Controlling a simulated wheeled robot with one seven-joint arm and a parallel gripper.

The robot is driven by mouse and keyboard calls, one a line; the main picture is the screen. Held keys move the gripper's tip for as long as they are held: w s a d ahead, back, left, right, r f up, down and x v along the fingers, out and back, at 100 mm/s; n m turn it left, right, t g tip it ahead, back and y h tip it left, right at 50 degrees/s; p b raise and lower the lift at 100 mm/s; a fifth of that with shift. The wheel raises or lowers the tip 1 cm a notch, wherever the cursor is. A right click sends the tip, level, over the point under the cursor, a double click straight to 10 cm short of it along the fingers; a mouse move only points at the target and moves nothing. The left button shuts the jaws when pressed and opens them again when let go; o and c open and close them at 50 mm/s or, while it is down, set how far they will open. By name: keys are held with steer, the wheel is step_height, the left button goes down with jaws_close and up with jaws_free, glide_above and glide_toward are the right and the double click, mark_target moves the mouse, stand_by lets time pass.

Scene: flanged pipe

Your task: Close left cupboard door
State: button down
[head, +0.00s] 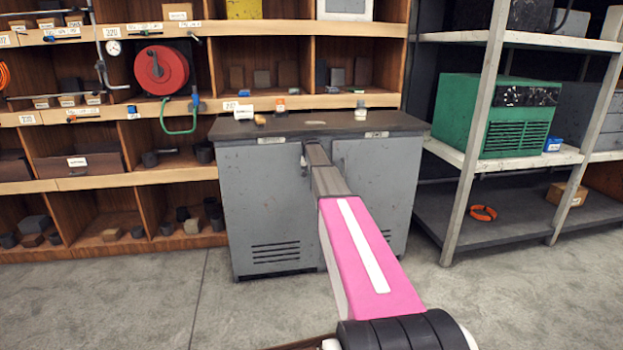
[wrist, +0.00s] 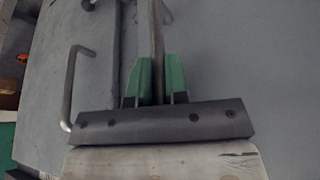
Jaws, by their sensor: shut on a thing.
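The grey cupboard has a left door (head: 268,215) and a right door (head: 385,185). Both look roughly flush with the front; a small gap cannot be ruled out. A handle (head: 304,166) shows on the left door beside my arm, and a bent bar handle also shows in the wrist view (wrist: 70,90). My gripper (wrist: 158,75) has green fingers on either side of a thin upright bar (wrist: 157,35), which looks like a second handle, right of a dark upright strip. The gripper is shut on this bar. In the head view my arm hides the fingertips and the middle of the cupboard front.
The dark cupboard top (head: 345,125) carries several small items. Wooden shelving (head: 110,184) with a red hose reel (head: 161,70) stands behind and left. A metal rack (head: 478,130) with a green machine (head: 505,115) stands right. The floor (head: 120,300) at front left is clear.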

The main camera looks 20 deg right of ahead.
steer(key=shift+w+d+r, duration=0.1)
steer(key=shift+w+d, duration=0.1)
steer(key=shift+w, duration=0.3)
steer(key=shift+w, duration=0.1)
steer(key=c, duration=1.1)
jaws_free()
steer(key=v, duration=1)
steer(key=shift+r, duration=0.35)
